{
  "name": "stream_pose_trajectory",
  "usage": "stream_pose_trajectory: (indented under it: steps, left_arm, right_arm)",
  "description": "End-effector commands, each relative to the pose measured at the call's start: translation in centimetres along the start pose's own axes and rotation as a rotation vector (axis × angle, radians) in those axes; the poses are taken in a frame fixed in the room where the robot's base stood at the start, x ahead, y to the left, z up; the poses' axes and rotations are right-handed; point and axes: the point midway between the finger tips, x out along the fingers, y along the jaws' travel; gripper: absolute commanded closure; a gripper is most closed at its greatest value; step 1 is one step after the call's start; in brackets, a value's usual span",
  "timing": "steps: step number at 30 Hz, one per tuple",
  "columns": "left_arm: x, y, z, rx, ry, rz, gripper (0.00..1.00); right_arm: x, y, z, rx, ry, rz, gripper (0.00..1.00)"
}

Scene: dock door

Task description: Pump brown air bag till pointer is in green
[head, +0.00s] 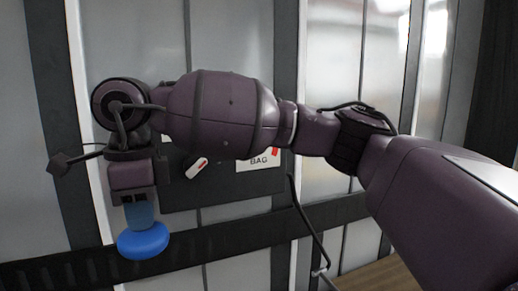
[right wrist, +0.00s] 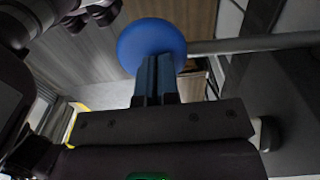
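My right gripper (head: 139,216) reaches down at the left of the head view. Its blue fingers (right wrist: 157,78) lie close together with only a thin dark gap between them. A round blue knob (head: 143,241) is at the fingertips. In the right wrist view the knob (right wrist: 150,44) is much wider than the fingers, which overlap its near edge. I cannot tell whether they press on it or only hover close. A grey rod (right wrist: 250,43) runs off to the right behind the knob. I make out no brown air bag, gauge or pointer. My left gripper is not in view.
Behind my right arm is a dark panel with a white sign reading "BAG" (head: 259,161) and a small white-and-red tag (head: 197,168). A black hose (head: 312,225) hangs right of the panel. A dark slotted rail (head: 215,243) crosses the wall below.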

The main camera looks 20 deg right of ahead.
Motion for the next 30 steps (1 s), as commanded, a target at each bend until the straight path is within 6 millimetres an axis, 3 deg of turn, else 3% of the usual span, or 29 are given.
stream_pose_trajectory:
  steps: [8,30]
  left_arm:
    - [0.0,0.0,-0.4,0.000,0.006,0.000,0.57]
    - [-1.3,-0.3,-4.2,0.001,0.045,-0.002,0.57]
  right_arm:
    - [-0.3,0.0,0.0,0.002,0.001,-0.002,1.00]
    - [-5.6,0.0,0.0,0.000,0.001,-0.002,1.00]
